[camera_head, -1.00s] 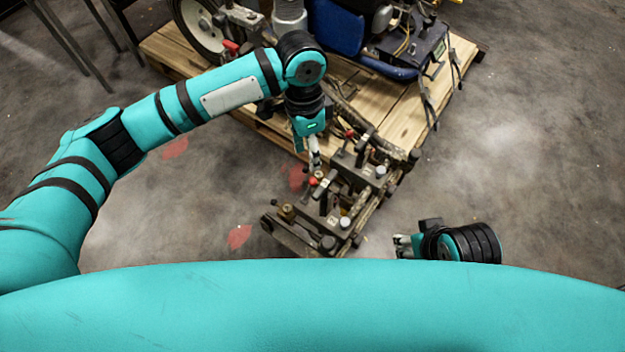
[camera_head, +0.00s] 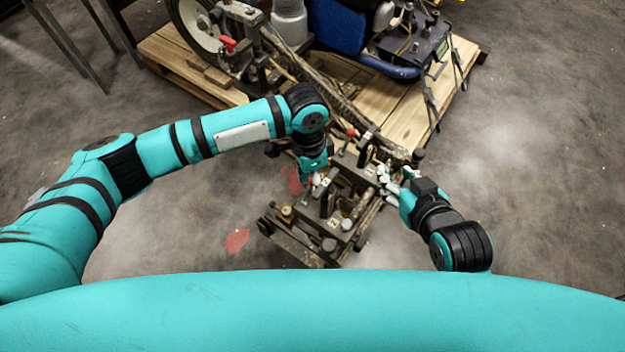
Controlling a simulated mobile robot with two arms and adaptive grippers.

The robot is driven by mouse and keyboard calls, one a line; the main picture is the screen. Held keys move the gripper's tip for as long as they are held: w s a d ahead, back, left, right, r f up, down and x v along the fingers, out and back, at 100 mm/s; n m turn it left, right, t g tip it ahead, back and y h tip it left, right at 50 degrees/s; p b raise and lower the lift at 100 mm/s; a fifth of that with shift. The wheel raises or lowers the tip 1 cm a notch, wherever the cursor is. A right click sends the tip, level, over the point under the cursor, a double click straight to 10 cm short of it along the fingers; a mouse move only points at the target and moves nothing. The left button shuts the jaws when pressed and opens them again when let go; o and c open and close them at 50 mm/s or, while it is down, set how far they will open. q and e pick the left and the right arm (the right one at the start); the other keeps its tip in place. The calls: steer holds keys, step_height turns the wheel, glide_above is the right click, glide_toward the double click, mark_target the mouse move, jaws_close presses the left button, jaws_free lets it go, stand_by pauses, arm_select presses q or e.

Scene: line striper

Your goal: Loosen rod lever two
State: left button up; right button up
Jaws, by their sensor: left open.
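The line striper's rod assembly (camera_head: 345,222) is a dark metal frame with clamps, black levers and small number labels, beyond my body and right of centre. A label (camera_head: 331,221) that looks like a 2 sits on its near clamp block. My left gripper (camera_head: 317,184) is open and points down at the assembly's left side, close to a red-tipped part; contact cannot be told. My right gripper (camera_head: 386,182) is at the assembly's right side, its pale fingers by the frame; whether it is open is unclear. Which lever is rod lever two is not clear.
A wooden pallet (camera_head: 455,75) behind carries the striper machine with its wheel (camera_head: 195,22) and blue tank (camera_head: 337,25). Another red-tipped lever (camera_head: 352,132) stands at the assembly's far end. The concrete floor to the right is free. Red marks (camera_head: 237,240) lie on the floor at left.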

arm_select(q)
jaws_close()
steer(key=shift+w, duration=0.1)
stand_by(0.5)
